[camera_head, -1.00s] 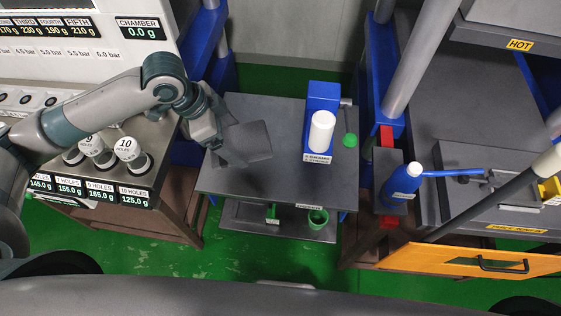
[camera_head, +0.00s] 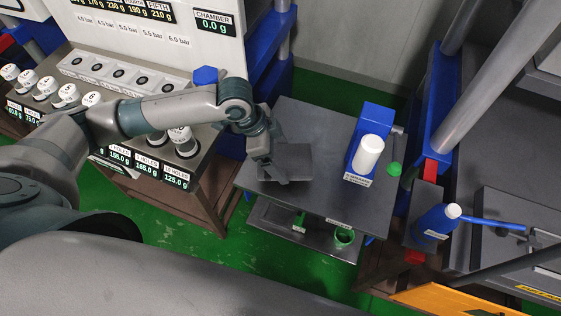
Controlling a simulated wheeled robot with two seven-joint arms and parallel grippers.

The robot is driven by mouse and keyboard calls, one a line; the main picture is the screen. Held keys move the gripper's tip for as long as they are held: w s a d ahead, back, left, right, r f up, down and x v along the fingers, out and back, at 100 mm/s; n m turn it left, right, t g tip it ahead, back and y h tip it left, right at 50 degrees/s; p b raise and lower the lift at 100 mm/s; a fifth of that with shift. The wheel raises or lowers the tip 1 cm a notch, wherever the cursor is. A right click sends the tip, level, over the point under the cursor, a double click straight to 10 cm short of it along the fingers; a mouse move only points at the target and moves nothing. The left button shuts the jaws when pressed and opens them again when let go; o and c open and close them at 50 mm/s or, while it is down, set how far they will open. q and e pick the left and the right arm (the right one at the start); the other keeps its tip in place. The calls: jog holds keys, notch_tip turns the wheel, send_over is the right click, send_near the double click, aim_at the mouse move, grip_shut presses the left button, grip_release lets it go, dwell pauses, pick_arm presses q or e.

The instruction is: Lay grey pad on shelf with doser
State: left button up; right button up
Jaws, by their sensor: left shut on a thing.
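The grey pad (camera_head: 298,161) is a flat dark grey square at the left part of the shelf's dark top (camera_head: 305,200). My left gripper (camera_head: 279,176) is over the pad's left side, shut on it; the fingertips are small and dark against it. The pad looks level and close to the top; I cannot tell whether it touches. The doser (camera_head: 374,128), a blue block with a white cylinder (camera_head: 368,153) and a green-knobbed lever, stands on the same top to the right of the pad. My right gripper is not in view.
A lower shelf (camera_head: 318,236) holds a green cup (camera_head: 344,236). A blue bottle (camera_head: 434,223) stands right of the shelf beside a press. An orange drawer front (camera_head: 450,300) is at the lower right. At the left is a counter with labelled white-capped cylinders (camera_head: 67,95).

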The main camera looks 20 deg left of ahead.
aim_at(277, 159)
pick_arm(q)
notch_tip(277, 159, down, 3)
jog(key=shift+r+p, duration=0.15)
jog(key=shift+p, duration=0.4)
jog(key=shift+f, duration=0.5)
jog(key=shift+f, duration=0.1)
jog(key=o, duration=1)
